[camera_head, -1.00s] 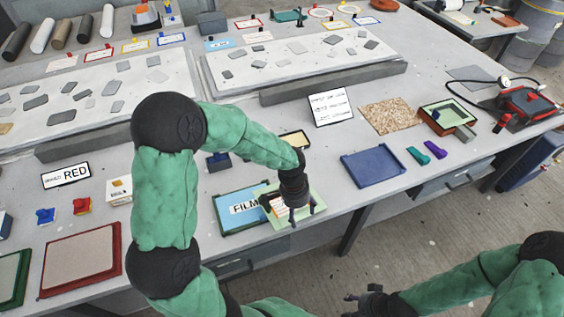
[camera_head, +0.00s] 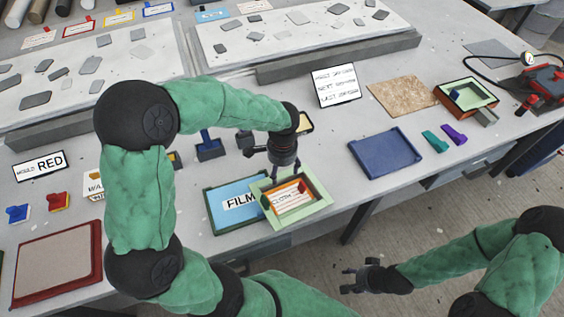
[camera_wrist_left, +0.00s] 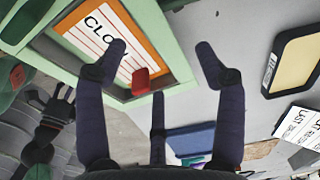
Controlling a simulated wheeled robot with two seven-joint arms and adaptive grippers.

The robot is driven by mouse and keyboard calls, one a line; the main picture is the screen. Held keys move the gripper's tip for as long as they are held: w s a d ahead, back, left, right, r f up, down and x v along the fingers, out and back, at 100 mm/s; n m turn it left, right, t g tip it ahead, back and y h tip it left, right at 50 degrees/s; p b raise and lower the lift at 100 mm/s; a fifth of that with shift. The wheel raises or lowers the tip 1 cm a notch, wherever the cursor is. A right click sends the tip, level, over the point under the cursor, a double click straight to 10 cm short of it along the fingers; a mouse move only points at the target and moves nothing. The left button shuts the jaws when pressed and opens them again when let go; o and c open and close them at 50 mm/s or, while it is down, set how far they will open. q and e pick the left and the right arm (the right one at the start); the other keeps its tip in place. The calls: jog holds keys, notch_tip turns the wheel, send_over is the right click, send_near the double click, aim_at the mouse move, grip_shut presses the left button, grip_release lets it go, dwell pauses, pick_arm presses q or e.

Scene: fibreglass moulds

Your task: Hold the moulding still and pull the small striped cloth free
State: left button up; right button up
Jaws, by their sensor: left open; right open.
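A pale green frame (camera_head: 322,184) lies near the table's front edge and partly overlaps the blue FILM tray. Inside it is a white panel with orange-red stripes and an orange border, labelled CLOTH (camera_head: 289,196). The frame (camera_wrist_left: 165,40) and striped panel (camera_wrist_left: 90,32) also show in the left wrist view, with a small red tab (camera_wrist_left: 140,80) at the panel's edge. My left gripper (camera_head: 285,176) points down over the frame's far side, open and empty. In the wrist view its fingers (camera_wrist_left: 160,55) are spread beside the frame. My right gripper (camera_head: 347,281) is open and empty, off the table's front.
The blue FILM tray (camera_head: 214,212) lies left of the frame. A dark blue tray (camera_head: 385,153) lies to the right, beside teal (camera_head: 434,141) and purple (camera_head: 453,134) pieces. Bare table separates the frame and the dark blue tray.

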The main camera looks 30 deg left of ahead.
aim_at(281, 178)
pick_arm(q)
jog(key=shift+f+b, duration=0.55)
jog(key=shift+f, duration=1.7)
grip_shut()
